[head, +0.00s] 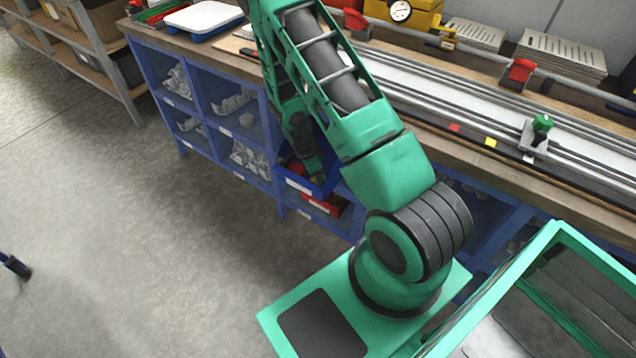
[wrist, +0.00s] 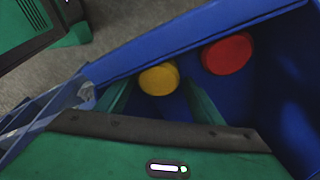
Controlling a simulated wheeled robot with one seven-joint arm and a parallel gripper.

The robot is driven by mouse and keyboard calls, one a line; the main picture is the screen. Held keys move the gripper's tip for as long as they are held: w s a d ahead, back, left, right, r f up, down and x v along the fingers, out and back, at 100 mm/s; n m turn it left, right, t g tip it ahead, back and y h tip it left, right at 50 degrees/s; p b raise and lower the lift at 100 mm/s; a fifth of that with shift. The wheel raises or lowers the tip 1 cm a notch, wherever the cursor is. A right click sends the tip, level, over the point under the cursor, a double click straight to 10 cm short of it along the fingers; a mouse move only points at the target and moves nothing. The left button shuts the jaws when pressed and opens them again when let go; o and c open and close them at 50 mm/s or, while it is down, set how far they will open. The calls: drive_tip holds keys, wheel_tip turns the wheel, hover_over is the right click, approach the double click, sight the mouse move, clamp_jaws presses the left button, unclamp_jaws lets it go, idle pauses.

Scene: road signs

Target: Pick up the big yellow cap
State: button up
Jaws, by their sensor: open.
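The yellow cap (wrist: 158,79) is a round disc lying in a blue bin (wrist: 130,62) in the wrist view, near the bin's wall. My gripper (wrist: 158,88) is open, with one green finger on each side of the yellow cap in the picture. I cannot tell whether the fingertips are level with the cap or still above it; no contact is visible. In the head view, my arm reaches down to the blue bin (head: 326,188) at the front of the bench, and the cap is hidden there.
A red round cap (wrist: 227,54) lies right of the yellow one in the same bin. The bin walls stand close around my fingers. In the head view, blue shelving (head: 195,75) holds grey parts under the wooden bench.

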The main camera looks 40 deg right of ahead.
drive_tip(key=c, duration=0.8)
drive_tip(key=shift+r, duration=0.1)
